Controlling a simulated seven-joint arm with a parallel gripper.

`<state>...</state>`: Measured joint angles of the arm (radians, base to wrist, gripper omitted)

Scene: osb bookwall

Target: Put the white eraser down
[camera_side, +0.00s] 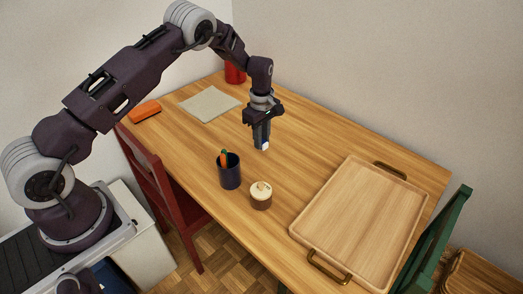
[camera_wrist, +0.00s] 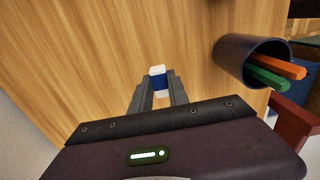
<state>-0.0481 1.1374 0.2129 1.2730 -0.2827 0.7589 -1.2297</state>
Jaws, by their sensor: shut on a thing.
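The white eraser (camera_wrist: 157,72) with a blue sleeve is between the two fingers of my gripper (camera_wrist: 157,96) in the wrist view. The gripper is shut on it. In the side view, my gripper (camera_side: 262,142) points down over the middle of the table. The eraser's white end (camera_side: 264,146) shows at the fingertips, with its upper part hidden by the fingers. I cannot tell whether the eraser touches the wood.
A dark blue cup (camera_side: 230,172) with orange and green sticks stands near the gripper, beside a lidded jar (camera_side: 261,199). A wooden tray (camera_side: 299,226) lies at right. A grey-green mat (camera_side: 210,103), an orange object (camera_side: 145,111) and a red container (camera_side: 235,73) are farther back. Bare table (camera_side: 320,135) lies right of the gripper.

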